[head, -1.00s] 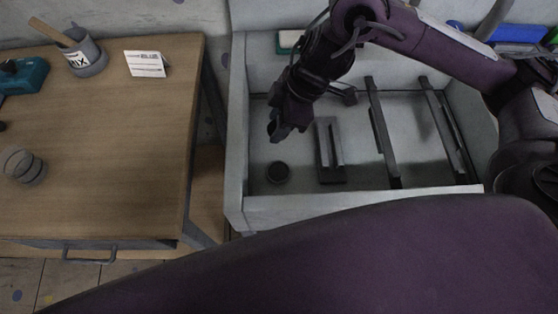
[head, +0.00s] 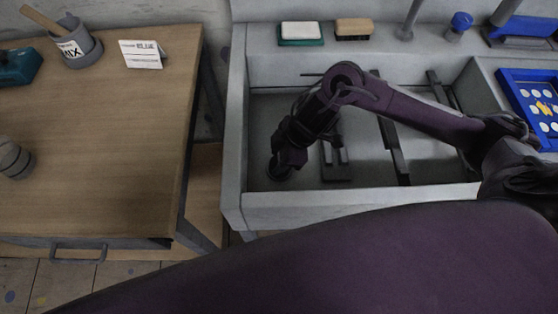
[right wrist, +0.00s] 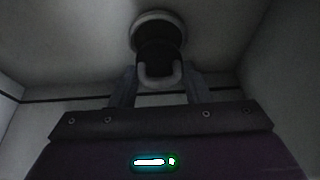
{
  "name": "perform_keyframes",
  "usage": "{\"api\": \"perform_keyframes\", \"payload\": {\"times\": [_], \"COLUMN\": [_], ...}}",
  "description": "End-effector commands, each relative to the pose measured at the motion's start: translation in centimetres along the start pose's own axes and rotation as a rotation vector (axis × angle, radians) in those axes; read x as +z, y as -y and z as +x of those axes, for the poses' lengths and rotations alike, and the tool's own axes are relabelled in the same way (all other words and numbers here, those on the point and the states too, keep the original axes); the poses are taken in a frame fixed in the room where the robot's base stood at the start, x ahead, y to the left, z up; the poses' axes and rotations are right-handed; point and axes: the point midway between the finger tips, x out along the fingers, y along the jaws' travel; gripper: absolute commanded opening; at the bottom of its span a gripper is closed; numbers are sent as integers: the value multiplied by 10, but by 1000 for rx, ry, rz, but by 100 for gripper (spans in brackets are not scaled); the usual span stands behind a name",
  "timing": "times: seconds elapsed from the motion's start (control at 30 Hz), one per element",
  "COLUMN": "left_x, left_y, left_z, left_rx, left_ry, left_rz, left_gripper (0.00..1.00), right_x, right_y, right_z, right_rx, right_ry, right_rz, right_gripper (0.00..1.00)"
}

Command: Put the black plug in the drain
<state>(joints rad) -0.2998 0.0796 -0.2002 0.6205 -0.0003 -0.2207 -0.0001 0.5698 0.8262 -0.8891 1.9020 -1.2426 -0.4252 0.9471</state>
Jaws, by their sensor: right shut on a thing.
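My right gripper (head: 282,170) reaches down into the front left part of the grey sink (head: 340,205). In the right wrist view its two fingers close on the black plug (right wrist: 155,58), which has a pale curved handle. The plug is lined up over the drain (right wrist: 146,19), whose light round rim shows around and behind it. I cannot tell how deep the plug sits in the drain. In the head view, my gripper hides both plug and drain. My left gripper is not in view.
A blue tray (head: 530,95) is at right. A wooden table (head: 100,140) stands left.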

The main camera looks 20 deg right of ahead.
Motion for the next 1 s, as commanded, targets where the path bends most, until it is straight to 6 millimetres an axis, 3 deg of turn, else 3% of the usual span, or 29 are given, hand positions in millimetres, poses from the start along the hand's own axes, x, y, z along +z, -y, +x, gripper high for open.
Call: {"api": "perform_keyframes", "payload": {"times": [0.13, 0.5, 0.53, 0.7, 1.0], "left_x": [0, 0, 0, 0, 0], "left_y": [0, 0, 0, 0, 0], "left_z": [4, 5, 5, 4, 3], "left_rx": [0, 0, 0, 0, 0], "left_ry": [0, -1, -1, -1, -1], "left_rz": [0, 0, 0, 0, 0], "left_gripper": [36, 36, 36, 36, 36], "right_x": [8, 9, 9, 9, 8], "right_y": [0, 0, 0, 0, 0], "right_z": [19, 22, 22, 22, 20], "right_rx": [-1, 0, 1, 1, 1], "right_ry": [1, 0, 0, 0, 0], "right_rz": [1, 0, 1, 0, -1], "right_gripper": [20, 20, 44, 65, 65]}}
